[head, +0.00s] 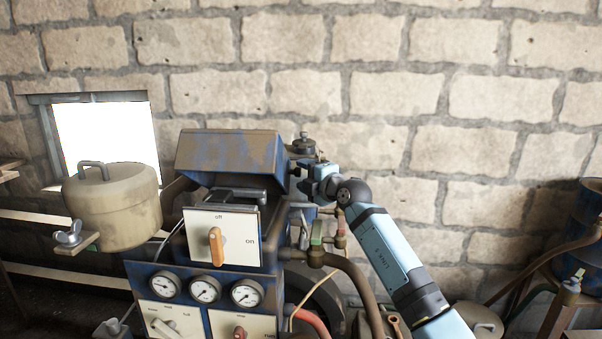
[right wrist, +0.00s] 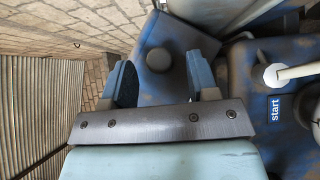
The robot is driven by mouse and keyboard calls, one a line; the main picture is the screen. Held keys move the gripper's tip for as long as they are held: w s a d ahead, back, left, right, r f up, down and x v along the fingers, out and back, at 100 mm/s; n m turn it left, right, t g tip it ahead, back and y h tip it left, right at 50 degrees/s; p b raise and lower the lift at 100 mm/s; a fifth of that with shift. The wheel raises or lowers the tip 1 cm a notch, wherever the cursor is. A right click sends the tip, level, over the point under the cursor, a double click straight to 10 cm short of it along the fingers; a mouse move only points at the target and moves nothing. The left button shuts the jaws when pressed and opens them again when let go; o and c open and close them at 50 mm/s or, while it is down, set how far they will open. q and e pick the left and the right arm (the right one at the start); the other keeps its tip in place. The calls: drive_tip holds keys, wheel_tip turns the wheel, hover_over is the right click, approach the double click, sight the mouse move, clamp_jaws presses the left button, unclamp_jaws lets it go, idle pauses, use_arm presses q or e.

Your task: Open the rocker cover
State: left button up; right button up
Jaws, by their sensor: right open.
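The rocker cover (head: 230,152) looks like the worn blue box with a rusty top on the upper part of the engine, in the head view. A dark gap with dark parts shows under its front edge. My right gripper (head: 305,172) is beside the cover's right end. In the right wrist view, its two blue fingers (right wrist: 162,80) are apart with nothing gripped between them. Beyond them is a worn blue surface (right wrist: 150,95) with a round dark knob (right wrist: 158,60). I cannot tell whether the fingers touch the cover. My left gripper is out of view.
A panel with an orange switch (head: 216,246) faces front, above several gauges (head: 205,290). A beige canister (head: 115,205) with a wing nut stands at the left. A dark cap (head: 303,146) rises behind my gripper. Hoses run at the right. A stone wall stands behind.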

drive_tip(key=shift+x, duration=0.85)
clamp_jaws()
drive_tip(key=w+m+g+p, duration=0.1)
drive_tip(key=p, duration=0.4)
drive_tip(key=w+p, duration=0.1)
drive_tip(key=p, duration=0.4)
drive_tip(key=shift+d+r+m+g+h+p, duration=0.2)
drive_tip(key=shift+r+m+g+h+p, duration=0.1)
drive_tip(key=shift+m+g+h, duration=0.1)
